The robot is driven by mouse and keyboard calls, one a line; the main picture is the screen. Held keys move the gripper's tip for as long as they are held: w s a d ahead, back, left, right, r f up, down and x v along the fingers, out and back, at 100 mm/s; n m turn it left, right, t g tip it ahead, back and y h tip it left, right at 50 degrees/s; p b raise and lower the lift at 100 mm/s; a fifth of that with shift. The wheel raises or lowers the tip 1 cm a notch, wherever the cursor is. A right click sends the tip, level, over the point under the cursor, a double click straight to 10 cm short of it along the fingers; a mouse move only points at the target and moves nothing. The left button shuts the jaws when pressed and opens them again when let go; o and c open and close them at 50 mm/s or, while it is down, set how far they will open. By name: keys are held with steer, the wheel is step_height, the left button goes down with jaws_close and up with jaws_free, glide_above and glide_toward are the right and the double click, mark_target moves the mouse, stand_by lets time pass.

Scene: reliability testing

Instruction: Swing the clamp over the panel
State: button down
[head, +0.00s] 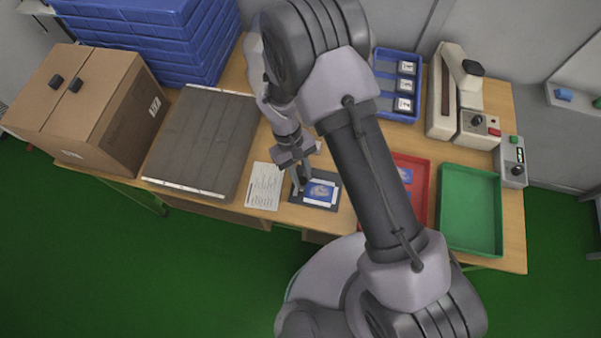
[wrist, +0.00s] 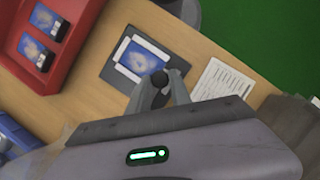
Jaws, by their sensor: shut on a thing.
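The panel (head: 319,193) is a small blue rectangle with a pale picture, lying between white strips on a dark grey fixture board (head: 328,176). In the wrist view the panel (wrist: 140,60) lies just beyond my fingers, with its face mostly uncovered. My gripper (head: 303,183) is low at the left edge of the board. In the wrist view my gripper (wrist: 168,90) is shut around a dark, rounded knob (wrist: 159,79), seemingly the clamp's handle, beside the panel's corner. The rest of the clamp is hidden by my fingers, so its exact angle cannot be told.
A printed sheet (head: 265,186) lies left of the board, beside a grey slatted mat (head: 200,142). A red tray (head: 424,172) with panels and an empty green tray (head: 470,210) are to the right. A blue bin (head: 399,113) and a press-like device (head: 441,95) stand behind.

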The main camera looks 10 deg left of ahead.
steer(key=c, duration=1.2)
jaws_free()
steer(key=shift+o, duration=0.2)
steer(key=shift+r, duration=0.1)
steer(key=p+v, duration=0.3)
steer(key=v, duration=1.4)
steer(key=shift+p, duration=0.3)
steer(key=shift+a, duration=0.1)
